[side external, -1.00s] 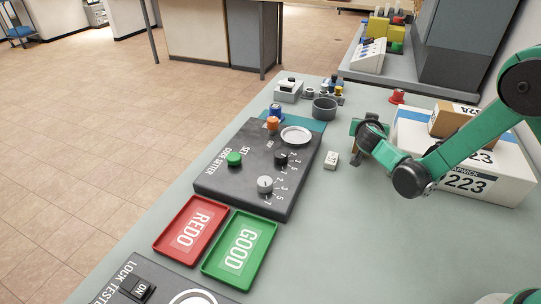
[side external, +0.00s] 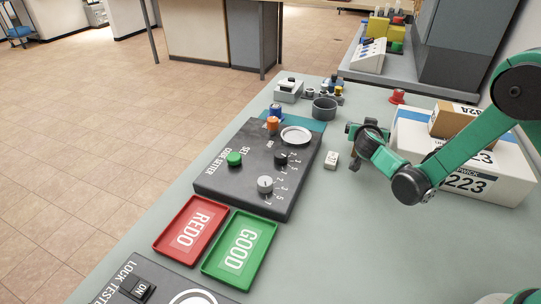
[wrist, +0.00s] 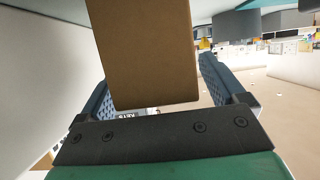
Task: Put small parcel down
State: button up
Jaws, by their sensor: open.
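A brown cardboard parcel (wrist: 148,55) stands between my fingers in the wrist view, with a clear gap beside it on the right. Its top is cut off by the frame. My gripper (wrist: 155,85) is open around it, with blue ridged finger pads. In the side external view my gripper (side external: 354,132) is low over the bench, left of the large white carton marked 223 (side external: 487,183). A brown box with a white label (side external: 450,121) lies on that carton. Whether it is the parcel in the wrist view, I cannot tell.
A small white block (side external: 331,160) lies left of my gripper, beside the black code setter panel (side external: 215,183). A grey cup (side external: 324,109) and a red knob (side external: 398,96) stand farther back. Red (side external: 166,243) and green (side external: 213,265) trays lie at the front left. The bench right of the trays is clear.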

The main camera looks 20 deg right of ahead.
jog(key=v, duration=0.4)
jog(key=shift+s+a+r, duration=0.3)
jog(key=shift+s+r, duration=0.05)
jog(key=shift+r, duration=0.15)
jog(key=s+a+r+n+g+y, duration=0.1)
jog(key=s+a+r+n+y, duration=0.1)
jog(key=s+r+n+y, duration=0.2)
jog(key=s+a+r+n+g+y, duration=0.2)
jog(key=s+a+r+n+y, duration=0.1)
jog(key=s, duration=0.7)
jog(key=shift+r+n+y, duration=0.4)
jog(key=shift+r+y, duration=0.05)
jog(key=shift+y, duration=0.35)
jog(key=shift+o, duration=0.6)
jog(key=shift+s+a+n+y, duration=0.3)
jog(key=shift+s+a, duration=0.05)
jog(key=shift+s, duration=0.15)
